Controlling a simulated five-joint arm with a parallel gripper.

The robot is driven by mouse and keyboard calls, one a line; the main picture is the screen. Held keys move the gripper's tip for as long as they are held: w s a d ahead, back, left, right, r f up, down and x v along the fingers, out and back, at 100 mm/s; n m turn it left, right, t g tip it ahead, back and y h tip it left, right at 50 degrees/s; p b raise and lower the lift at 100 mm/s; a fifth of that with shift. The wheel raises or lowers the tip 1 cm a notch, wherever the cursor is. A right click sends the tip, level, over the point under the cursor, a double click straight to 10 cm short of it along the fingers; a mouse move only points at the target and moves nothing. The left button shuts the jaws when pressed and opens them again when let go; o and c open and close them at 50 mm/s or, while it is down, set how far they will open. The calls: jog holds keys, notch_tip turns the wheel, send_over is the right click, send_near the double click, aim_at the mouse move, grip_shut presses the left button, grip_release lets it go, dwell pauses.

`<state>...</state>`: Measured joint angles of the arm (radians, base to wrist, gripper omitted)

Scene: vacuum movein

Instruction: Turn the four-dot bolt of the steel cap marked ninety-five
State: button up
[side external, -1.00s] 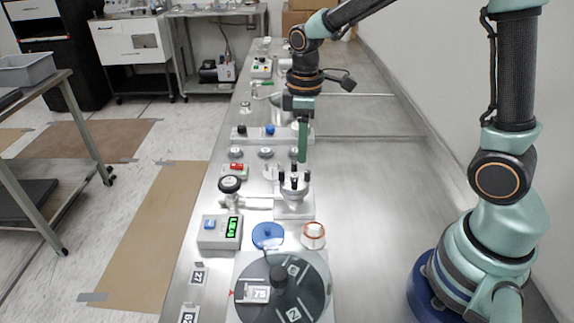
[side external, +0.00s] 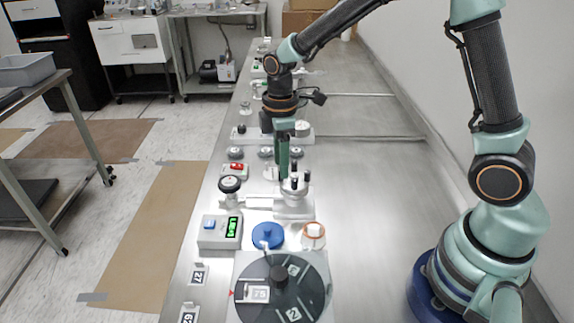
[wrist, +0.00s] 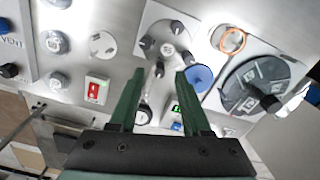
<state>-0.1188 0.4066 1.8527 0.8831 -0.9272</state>
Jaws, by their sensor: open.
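A steel cap-like fitting (side external: 293,188) with several upright dark-topped bolts stands on a pale block at the middle of the bench. In the wrist view the fitting (wrist: 168,50) lies just beyond the fingertips, its bolts spread around it. Dot marks on the bolts and a ninety-five mark are too small to read. My gripper (side external: 283,172) has green fingers pointing down, beside the fitting's left edge in the side view. In the wrist view my gripper (wrist: 160,72) is open and empty, with one bolt (wrist: 159,69) showing between the fingertips.
A dark numbered disc (side external: 310,290), a blue disc (side external: 267,235) and an orange-ringed part (side external: 313,235) lie in front. A gauge (side external: 230,184), a display box (side external: 219,231) and a red switch (side external: 236,168) stand left. The bench right of the fitting is clear.

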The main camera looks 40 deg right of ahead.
jog(key=shift+f, duration=0.9)
grip_shut()
jog(key=shift+m, duration=0.3)
jog(key=m, duration=1.2)
